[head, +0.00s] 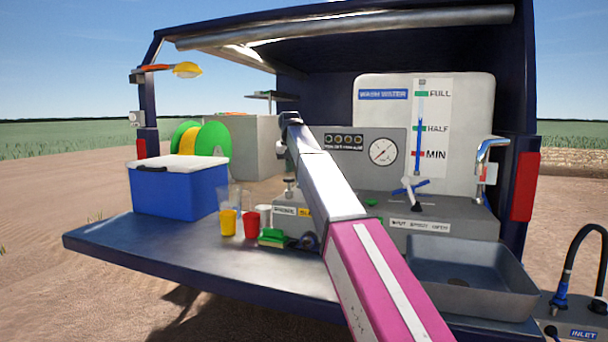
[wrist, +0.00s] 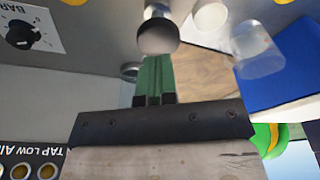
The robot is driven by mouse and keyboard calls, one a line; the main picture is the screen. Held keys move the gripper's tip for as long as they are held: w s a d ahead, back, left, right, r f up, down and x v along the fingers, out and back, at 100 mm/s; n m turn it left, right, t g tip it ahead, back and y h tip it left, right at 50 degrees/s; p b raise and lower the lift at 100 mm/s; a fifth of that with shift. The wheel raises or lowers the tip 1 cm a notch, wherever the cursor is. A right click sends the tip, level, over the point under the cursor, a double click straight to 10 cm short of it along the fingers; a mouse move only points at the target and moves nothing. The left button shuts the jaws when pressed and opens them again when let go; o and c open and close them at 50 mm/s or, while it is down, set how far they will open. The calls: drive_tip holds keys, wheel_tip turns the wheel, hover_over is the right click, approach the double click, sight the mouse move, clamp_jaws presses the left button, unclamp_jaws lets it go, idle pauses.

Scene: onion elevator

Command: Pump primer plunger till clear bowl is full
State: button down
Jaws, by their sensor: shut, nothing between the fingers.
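The primer unit is a grey box with a white label (head: 285,211) on the tailgate, partly behind my arm. A metal plunger with a round knob (head: 290,184) stands up from it. In the wrist view a round metal knob (wrist: 157,36) is right at my fingertips; I cannot tell whether they touch it. My gripper (wrist: 156,60) is shut, its green fingers together and empty. In the head view my arm hides most of it. A clear, empty-looking vessel (wrist: 257,50) shows in the wrist view; I cannot tell whether it is the bowl.
A blue cooler (head: 180,190), yellow cup (head: 228,223), red cup (head: 251,222) and green sponge (head: 272,237) stand left of my arm. A sink (head: 470,279), tap (head: 488,155) and gauge (head: 383,151) are right. The front left tailgate is clear.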

sight(289, 178)
drive_tip(key=shift+f, duration=0.15)
drive_tip(key=shift+f, duration=2.1)
drive_tip(key=shift+r, duration=2.3)
drive_tip(key=shift+f, duration=0.25)
drive_tip(key=shift+f, duration=2.05)
drive_tip(key=shift+r, duration=2.3)
drive_tip(key=shift+f, duration=0.15)
